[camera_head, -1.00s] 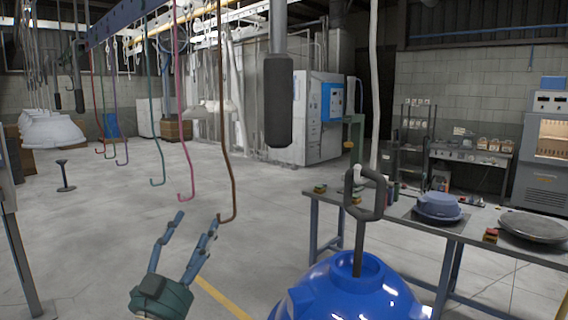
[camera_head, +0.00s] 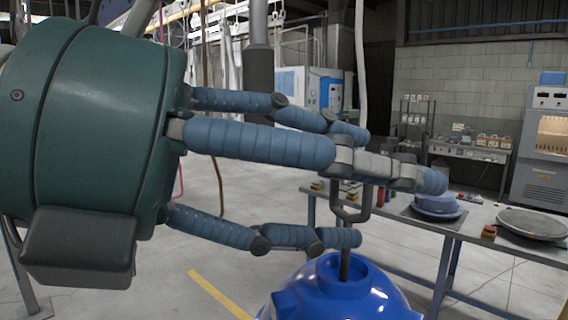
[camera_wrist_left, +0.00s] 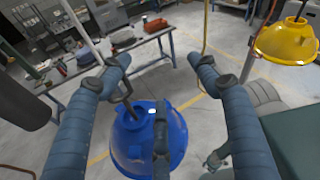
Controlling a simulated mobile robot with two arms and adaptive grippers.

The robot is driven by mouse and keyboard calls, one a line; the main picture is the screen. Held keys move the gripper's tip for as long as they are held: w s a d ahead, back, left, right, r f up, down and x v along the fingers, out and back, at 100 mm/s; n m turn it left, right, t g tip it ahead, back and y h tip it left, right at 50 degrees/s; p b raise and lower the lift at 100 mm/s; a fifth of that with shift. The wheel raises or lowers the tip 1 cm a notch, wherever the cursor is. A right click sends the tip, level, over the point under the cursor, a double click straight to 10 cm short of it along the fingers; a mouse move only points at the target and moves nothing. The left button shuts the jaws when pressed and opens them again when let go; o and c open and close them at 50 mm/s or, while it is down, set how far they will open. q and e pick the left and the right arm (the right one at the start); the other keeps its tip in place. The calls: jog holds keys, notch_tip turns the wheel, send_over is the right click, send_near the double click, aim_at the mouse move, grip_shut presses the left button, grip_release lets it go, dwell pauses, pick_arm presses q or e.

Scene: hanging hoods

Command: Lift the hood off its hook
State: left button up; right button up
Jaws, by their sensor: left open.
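The blue hood (camera_head: 345,292) hangs at the bottom of the head view, with a dark stem and loop handle (camera_head: 350,212) on top. The pale hook rod (camera_head: 361,70) comes down from above; its lower end and the loop's top are hidden behind my fingers. My left gripper (camera_head: 378,195) is open, its blue fingers spread around the loop, above and below. I cannot tell whether they touch it. In the left wrist view, the blue hood (camera_wrist_left: 140,140) and its loop (camera_wrist_left: 122,92) lie between my spread fingers. My right gripper is not in view.
A yellow hood (camera_wrist_left: 285,42) hangs at the upper right of the wrist view. A work table (camera_head: 480,232) with a blue lid-like part (camera_head: 436,206) and a round grey plate (camera_head: 532,224) stands behind the blue hood on the right. Open floor lies at lower left.

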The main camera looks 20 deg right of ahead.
aim_at(348, 184)
pick_arm(q)
jog(key=w+a+n+t+y, duration=0.1)
jog(key=w+a+t+y, duration=0.15)
jog(key=w+t, duration=0.3)
jog(key=shift+y, duration=0.25)
jog(key=p+x, duration=0.1)
jog(key=x, duration=0.2)
jog(key=p+x, duration=0.1)
jog(key=x, duration=0.2)
jog(key=p+x, duration=0.2)
jog(key=x, duration=0.1)
jog(key=shift+s+d, duration=0.2)
jog(key=shift+s, duration=0.15)
jog(key=shift+w+d+f, duration=0.2)
jog(key=shift+d+f, duration=0.1)
jog(key=shift+d, duration=0.1)
